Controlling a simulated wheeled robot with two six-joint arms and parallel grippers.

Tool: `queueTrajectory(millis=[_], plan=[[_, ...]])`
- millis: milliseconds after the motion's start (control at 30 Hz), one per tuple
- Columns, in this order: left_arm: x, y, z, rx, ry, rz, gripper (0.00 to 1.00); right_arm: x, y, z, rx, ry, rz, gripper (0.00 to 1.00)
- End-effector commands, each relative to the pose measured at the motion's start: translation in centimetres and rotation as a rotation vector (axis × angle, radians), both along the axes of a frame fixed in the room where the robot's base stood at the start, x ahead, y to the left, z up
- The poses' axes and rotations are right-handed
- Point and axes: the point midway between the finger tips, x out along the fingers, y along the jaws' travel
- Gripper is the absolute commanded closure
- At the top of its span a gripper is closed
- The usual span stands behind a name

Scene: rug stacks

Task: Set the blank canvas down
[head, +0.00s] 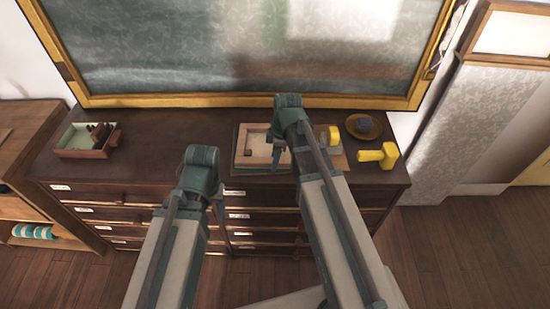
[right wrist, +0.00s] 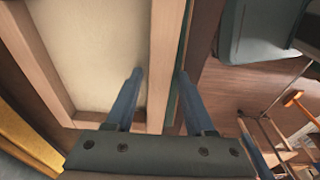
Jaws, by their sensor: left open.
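The blank canvas (head: 257,146), a cream panel in a pale wooden frame, is at the front of the dark dresser top. In the right wrist view its cream face (right wrist: 95,40) fills the upper left. My right gripper (head: 277,158) is at its right part; the two blue fingers (right wrist: 158,80) straddle one frame bar, and a gap shows beside the left finger. Whether they press on the bar is unclear. My left gripper (head: 219,208) is open, in front of the dresser's drawers, away from the canvas.
A tray of dark items (head: 85,152) stands at the dresser's left end. A yellow object (head: 378,155) and a round brown dish (head: 363,126) stand at the right. A gold-framed board (head: 250,100) rises behind. The dresser top (head: 180,130) is bare left of the canvas.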

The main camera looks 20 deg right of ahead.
Motion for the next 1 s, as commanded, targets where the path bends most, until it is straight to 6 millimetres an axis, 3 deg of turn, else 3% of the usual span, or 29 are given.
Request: queueTrajectory(millis=[567, 1000], plan=[[0.0, 0.0, 1.0, 0.0, 0.0, 0.0, 0.35, 0.0, -0.1, 1.0, 0.0, 0.0, 0.0, 0.36], [0.0, 0.0, 6.8, 0.0, 0.0, 0.0, 0.35, -0.3, -0.9, 6.8, 0.0, 0.0, 0.0, 0.36]])
